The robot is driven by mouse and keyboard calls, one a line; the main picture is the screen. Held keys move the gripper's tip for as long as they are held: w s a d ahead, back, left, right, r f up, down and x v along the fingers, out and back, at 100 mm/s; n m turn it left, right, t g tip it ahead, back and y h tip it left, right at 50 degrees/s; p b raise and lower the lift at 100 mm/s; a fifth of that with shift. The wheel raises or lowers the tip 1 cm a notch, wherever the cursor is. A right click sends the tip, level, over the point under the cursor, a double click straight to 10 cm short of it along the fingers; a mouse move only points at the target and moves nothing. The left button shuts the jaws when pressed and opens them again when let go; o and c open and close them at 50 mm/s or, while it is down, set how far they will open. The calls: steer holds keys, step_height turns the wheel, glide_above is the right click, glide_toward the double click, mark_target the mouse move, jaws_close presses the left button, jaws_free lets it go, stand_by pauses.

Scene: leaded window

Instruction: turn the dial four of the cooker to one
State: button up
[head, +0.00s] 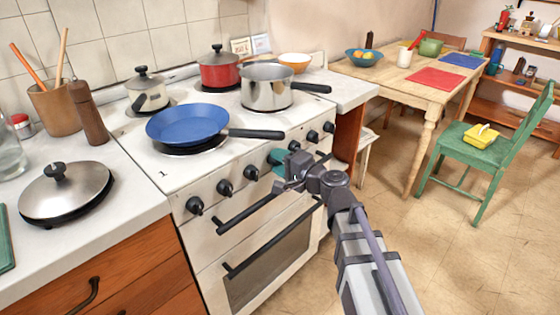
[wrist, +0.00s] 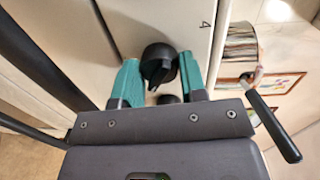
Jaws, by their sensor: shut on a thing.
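The white cooker (head: 172,165) stands in the middle of the head view, with a row of black dials along its front panel. My gripper (head: 278,157) has its teal fingers at the middle of that row. In the wrist view my gripper (wrist: 160,66) is shut on a black dial (wrist: 157,60), one finger on each side. A printed 4 (wrist: 206,23) is on the cooker top beside this dial, so it is dial four. My fingers hide most of it in the head view. Its exact setting cannot be read.
Other dials (head: 224,187) sit on both sides of my gripper. Bar handles (head: 246,213) jut out below. A blue pan (head: 187,123), a steel pot (head: 266,88) and a red pot (head: 219,70) stand on the hob. The pan's handle reaches close above the dials.

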steer(key=n, duration=0.6)
steer(key=shift+s+t+h, duration=0.1)
steer(key=shift+t+h, duration=0.2)
steer(key=shift+t, duration=0.1)
steer(key=n, duration=0.5)
steer(key=shift+n, duration=0.3)
